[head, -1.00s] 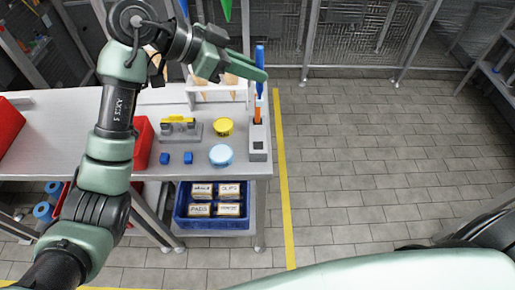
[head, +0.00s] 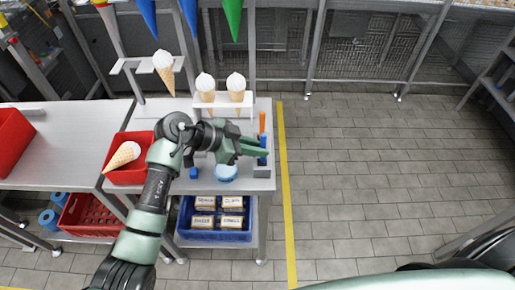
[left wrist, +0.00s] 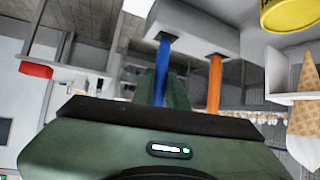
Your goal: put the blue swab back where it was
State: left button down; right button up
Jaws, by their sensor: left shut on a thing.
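My left gripper (head: 265,147) is shut on the blue swab (head: 262,140) and holds it upright over the near part of the grey holder block (head: 262,173). In the left wrist view, which looks upside down, the end of the blue swab (left wrist: 161,72) meets a dark hole in the block (left wrist: 195,28) and seems to be in it; how deep is unclear. The orange swab (head: 262,121) stands in the block's other hole, behind the blue one. It also shows beside the blue swab in the wrist view (left wrist: 214,85). My right gripper is out of view.
A light blue round lid (head: 227,172) and a small blue cube (head: 194,173) lie on the table near the arm. A white rack with cones (head: 222,108) stands behind. A red bin (head: 118,178) is at left. A blue crate (head: 212,236) sits below.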

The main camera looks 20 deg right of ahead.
pick_arm(q)
jog(key=shift+f, duration=0.55)
jog(key=c, duration=1.4)
grip_release()
jog(key=shift+c, duration=0.2)
jog(key=shift+a+r, duration=0.1)
jog(key=b+v, duration=0.1)
jog(key=v, duration=1)
jog(key=shift+a+r+b, duration=0.2)
jog(key=shift+a+b, duration=0.1)
